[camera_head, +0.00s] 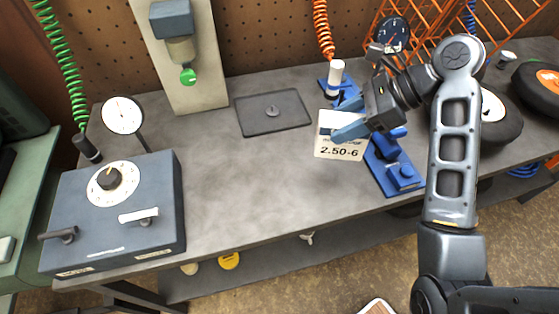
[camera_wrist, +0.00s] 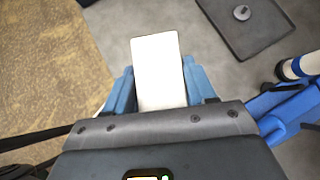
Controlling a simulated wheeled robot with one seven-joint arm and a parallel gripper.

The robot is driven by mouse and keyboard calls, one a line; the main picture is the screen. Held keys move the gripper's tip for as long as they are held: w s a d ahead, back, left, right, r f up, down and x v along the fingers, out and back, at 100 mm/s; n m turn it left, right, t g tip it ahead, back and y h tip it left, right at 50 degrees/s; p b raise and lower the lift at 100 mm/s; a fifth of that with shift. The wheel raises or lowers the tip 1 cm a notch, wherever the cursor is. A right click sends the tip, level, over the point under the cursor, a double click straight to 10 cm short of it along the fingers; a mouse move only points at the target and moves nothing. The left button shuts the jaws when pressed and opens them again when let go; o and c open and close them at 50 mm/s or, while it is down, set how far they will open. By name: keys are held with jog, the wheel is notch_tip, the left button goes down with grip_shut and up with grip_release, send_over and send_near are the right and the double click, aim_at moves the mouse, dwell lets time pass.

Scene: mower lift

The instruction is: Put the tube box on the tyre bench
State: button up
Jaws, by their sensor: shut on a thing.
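The tube box (camera_head: 340,151) is white and marked 2.50-6. My gripper (camera_head: 347,131) is shut on it with blue fingers, in front of the blue clamp stand on the bench. In the wrist view the white box (camera_wrist: 158,68) sits between the two blue fingers (camera_wrist: 160,90). The grey tyre bench (camera_head: 245,170) is below and behind the box in the head view. In the wrist view the box lies near the line between brown floor and grey bench top. I cannot tell whether the box touches the bench.
A blue-grey control box (camera_head: 115,215) with a dial stands at the bench's left end. A dark tray (camera_head: 272,113) lies at the back middle. A blue clamp stand (camera_head: 392,165) and a black tyre (camera_head: 495,118) are at right. The bench top's left middle is clear.

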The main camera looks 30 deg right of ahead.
jog(key=shift+s+a+x, duration=0.25)
jog(key=shift+s+x, duration=0.05)
jog(key=shift+x, duration=2.15)
jog(key=shift+s+a+x, duration=0.25)
jog(key=shift+s+x, duration=0.05)
jog(key=shift+x, duration=2.2)
jog(key=shift+s+a+x, duration=0.3)
jog(key=shift+x, duration=2.15)
jog(key=shift+f, duration=0.15)
jog(key=o, duration=1.2)
